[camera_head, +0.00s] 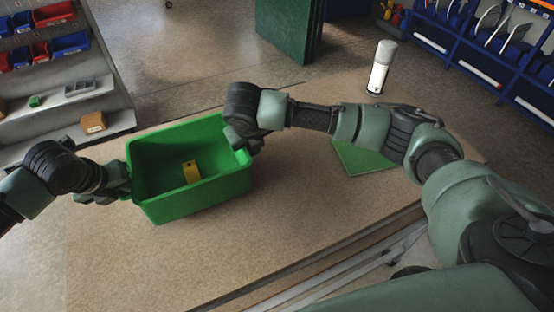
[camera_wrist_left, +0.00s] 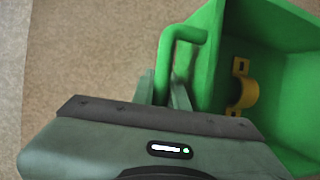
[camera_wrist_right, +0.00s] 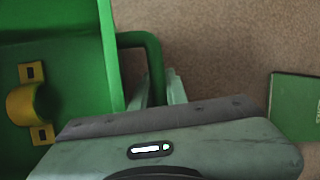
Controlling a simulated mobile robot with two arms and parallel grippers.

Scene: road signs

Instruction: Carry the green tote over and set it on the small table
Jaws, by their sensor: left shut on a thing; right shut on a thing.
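The green tote (camera_head: 180,205) is at the left of the brown tabletop in the head view, upright and open at the top. A yellow bracket-like part (camera_head: 191,171) lies inside it. My left gripper (camera_head: 124,180) is shut on the handle (camera_wrist_left: 183,40) at the tote's left end. My right gripper (camera_head: 243,143) is shut on the handle (camera_wrist_right: 145,42) at its right end. The arms partly hide both handles in the head view. I cannot tell whether the tote's bottom touches the tabletop, or which surface is the small table.
The brown tabletop (camera_head: 290,215) has free room right of the tote. A flat green item (camera_head: 362,158) lies there, partly behind my right arm. A white bottle (camera_head: 381,68) stands at the back right. Shelves with bins (camera_head: 60,45), a green panel (camera_head: 288,30) and a blue rack (camera_head: 470,45) stand beyond.

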